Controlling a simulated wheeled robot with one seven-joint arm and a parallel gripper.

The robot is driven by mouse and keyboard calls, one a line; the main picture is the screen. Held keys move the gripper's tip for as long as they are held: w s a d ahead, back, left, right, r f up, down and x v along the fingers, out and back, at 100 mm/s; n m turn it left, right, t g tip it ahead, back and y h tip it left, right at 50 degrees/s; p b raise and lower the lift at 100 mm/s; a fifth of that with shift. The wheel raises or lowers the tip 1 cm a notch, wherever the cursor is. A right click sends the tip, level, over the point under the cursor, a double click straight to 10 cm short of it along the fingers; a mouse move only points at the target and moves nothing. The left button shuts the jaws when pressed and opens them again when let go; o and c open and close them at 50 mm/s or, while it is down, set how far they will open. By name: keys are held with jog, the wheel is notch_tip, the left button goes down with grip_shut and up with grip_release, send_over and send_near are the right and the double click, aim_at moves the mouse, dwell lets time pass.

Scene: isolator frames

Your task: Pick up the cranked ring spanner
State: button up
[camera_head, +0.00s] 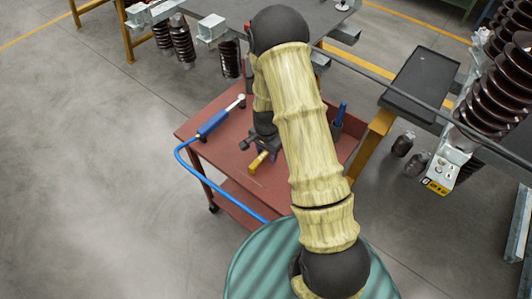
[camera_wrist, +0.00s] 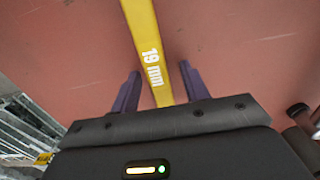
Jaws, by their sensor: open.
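The spanner (camera_wrist: 147,45) is a yellow bar marked "19 mm" in the wrist view. It runs from the top edge down between my gripper's fingers, and its ends are out of sight. In the head view a short yellow piece (camera_head: 258,161) of it shows on the red trolley top, just below my gripper (camera_head: 262,148); my arm hides part of it. My gripper is open, with one dark finger on each side of the bar in the wrist view (camera_wrist: 163,88). The bar lies nearer the right finger, and I see a gap on the left.
The red trolley (camera_head: 205,157) carries a blue tool (camera_head: 213,123) with a blue hose at left. A blue handle (camera_head: 340,112) stands upright at right, beyond my arm. A workbench (camera_head: 225,10) with brown ribbed insulators (camera_head: 182,40) is behind, and a dark tray (camera_head: 420,78) lies at right.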

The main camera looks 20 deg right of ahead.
aim_at(266, 152)
grip_shut()
jog(key=shift+r, duration=0.1)
dwell(0.3)
notch_tip(266, 152, up, 10)
jog(key=shift+f+b, duration=0.1)
jog(key=shift+b, duration=0.3)
dwell(0.4)
jog(key=c, duration=0.7)
grip_release()
jog(key=shift+c, duration=0.2)
grip_shut()
